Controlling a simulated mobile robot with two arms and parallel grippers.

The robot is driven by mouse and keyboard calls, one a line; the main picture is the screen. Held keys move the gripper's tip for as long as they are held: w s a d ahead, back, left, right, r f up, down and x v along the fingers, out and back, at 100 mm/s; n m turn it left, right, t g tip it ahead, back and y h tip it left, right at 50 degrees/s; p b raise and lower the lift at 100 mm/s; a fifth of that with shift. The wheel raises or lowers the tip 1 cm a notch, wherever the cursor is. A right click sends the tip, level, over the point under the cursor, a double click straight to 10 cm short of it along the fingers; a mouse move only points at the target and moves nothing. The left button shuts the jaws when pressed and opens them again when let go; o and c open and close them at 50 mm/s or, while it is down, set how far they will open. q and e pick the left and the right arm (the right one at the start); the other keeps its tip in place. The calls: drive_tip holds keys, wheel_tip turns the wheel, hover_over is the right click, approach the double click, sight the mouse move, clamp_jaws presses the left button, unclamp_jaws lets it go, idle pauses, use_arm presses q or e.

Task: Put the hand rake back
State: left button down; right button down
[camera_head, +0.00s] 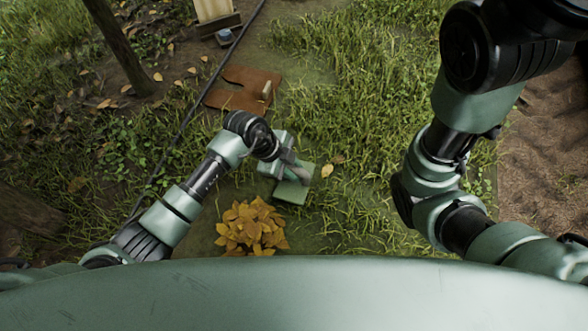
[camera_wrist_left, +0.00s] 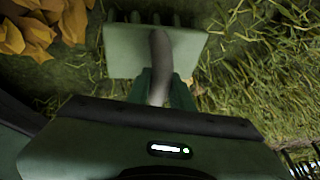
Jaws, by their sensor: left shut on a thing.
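The hand rake has a flat pale green head (camera_head: 294,187) and a curved grey handle. In the left wrist view its head (camera_wrist_left: 130,48) lies across the top with several short tines along the far edge. My left gripper (camera_head: 287,168) is shut on the grey handle, which shows between the two green fingers (camera_wrist_left: 160,90) in the left wrist view. The rake is over the grass, right of a pile of yellow leaves. Its height above the ground is hard to tell. My right arm is at the right, but its gripper is out of view.
A brown leather-like piece (camera_head: 238,98) lies on the ground beyond the rake, with a small pale block (camera_head: 266,90) on it. The leaf pile (camera_head: 250,226) is near my body. A dark hose (camera_head: 196,98) crosses the left. A tree trunk (camera_head: 121,45) stands upper left. Grass at centre right is open.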

use_arm(q)
drive_tip(key=c, duration=1.3)
unclamp_jaws()
drive_tip(key=shift+o, duration=0.2)
